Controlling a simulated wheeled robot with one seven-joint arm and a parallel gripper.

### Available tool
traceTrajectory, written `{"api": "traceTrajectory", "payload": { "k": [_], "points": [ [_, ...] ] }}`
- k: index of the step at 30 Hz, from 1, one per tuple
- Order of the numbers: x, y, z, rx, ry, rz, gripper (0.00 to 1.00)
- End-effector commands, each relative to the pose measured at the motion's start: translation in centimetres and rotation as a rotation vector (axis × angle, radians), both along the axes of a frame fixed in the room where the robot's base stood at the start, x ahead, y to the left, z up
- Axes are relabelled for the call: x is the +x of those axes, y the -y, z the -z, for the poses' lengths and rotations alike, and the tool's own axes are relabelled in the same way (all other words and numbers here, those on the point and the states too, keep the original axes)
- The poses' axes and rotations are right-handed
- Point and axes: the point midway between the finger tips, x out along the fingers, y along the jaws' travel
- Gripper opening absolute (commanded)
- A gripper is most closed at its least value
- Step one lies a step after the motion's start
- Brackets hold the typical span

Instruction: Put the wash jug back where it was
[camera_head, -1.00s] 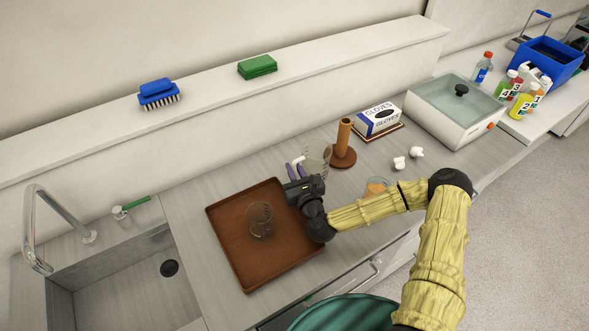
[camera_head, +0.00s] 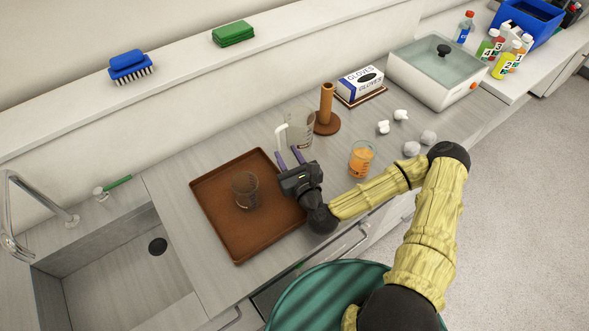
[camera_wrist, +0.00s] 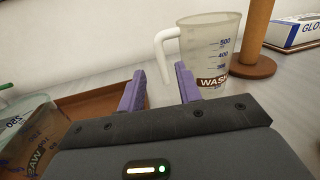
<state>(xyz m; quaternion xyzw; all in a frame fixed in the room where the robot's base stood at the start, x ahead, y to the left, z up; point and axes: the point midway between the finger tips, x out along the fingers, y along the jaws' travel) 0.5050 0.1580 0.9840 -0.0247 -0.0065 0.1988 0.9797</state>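The wash jug (camera_head: 301,131) is a clear measuring jug with a white handle, upright on the grey counter behind the brown tray's right corner. In the wrist view the wash jug (camera_wrist: 212,52) shows a brown "WASH" label and blue volume marks. My gripper (camera_head: 289,157) is in front of the jug, by the tray's right edge. Its purple fingers (camera_wrist: 159,88) are apart with nothing clamped between them. The jug's handle lies beyond the gap between them, and the right fingertip overlaps the jug's lower left in this view; whether they touch cannot be told.
The brown tray (camera_head: 205,190) holds a clear beaker (camera_head: 246,190). A wooden post on a round base (camera_head: 326,110) stands close right of the jug. A beaker of orange liquid (camera_head: 361,160) and several white crumpled pieces (camera_head: 411,149) lie further right. A sink is at left.

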Motion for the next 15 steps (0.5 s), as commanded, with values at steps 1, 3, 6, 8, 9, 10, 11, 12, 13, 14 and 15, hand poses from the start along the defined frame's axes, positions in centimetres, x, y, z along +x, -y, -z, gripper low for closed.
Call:
{"api": "traceTrajectory", "payload": {
  "k": [1, 3, 6, 8, 9, 10, 11, 12, 13, 14, 15],
  "points": [
    [-0.9, 0.4, 0.3, 0.004, -0.004, 0.000, 0.34],
    [-2.0, 0.9, -0.1, 0.003, -0.004, 0.001, 0.34],
    [-3.2, 1.3, -0.2, 0.001, -0.003, -0.001, 0.34],
    [-3.7, 1.4, -0.1, 0.001, -0.003, -0.001, 0.34],
    [-3.9, 1.5, -0.1, 0.002, -0.002, -0.001, 0.34],
    [-4.0, 1.6, -0.1, 0.003, -0.001, 0.000, 0.34],
    [-4.0, 1.7, -0.1, 0.002, -0.001, 0.001, 0.34],
    [-4.1, 1.7, -0.1, 0.002, -0.001, 0.002, 0.34],
    [-4.0, 1.8, -0.1, 0.002, -0.001, 0.002, 0.34],
    [-4.0, 1.7, 0.0, 0.001, 0.000, 0.002, 0.34],
    [-4.0, 1.7, 0.0, 0.001, 0.000, 0.002, 0.34]
  ]
}}
